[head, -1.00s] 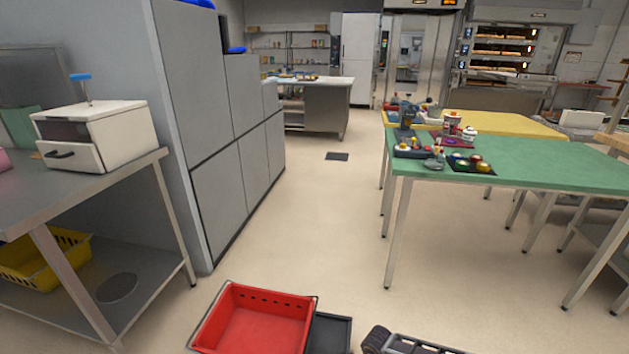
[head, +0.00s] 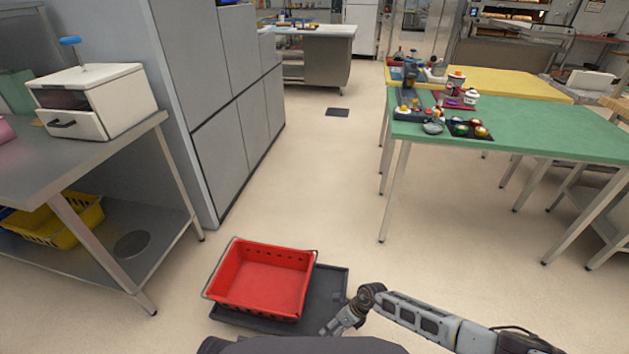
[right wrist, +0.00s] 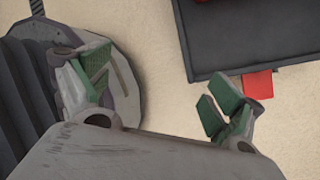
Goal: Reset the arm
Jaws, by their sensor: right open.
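My right gripper (head: 335,326) is low in front of me in the head view, at the end of my right arm, beside the black tray under the red crate. In the right wrist view its two green-padded fingers (right wrist: 155,95) are spread wide, with nothing between them. The red crate (head: 262,280) is empty and rests on my black tray (head: 335,290). My left arm and left gripper do not show in either view.
A green table (head: 540,125) with several small items stands at the right, a yellow table (head: 510,83) behind it. A steel bench (head: 90,170) with a white box (head: 95,100) is at the left. Grey cabinets (head: 215,90) stand beside it. The floor between is clear.

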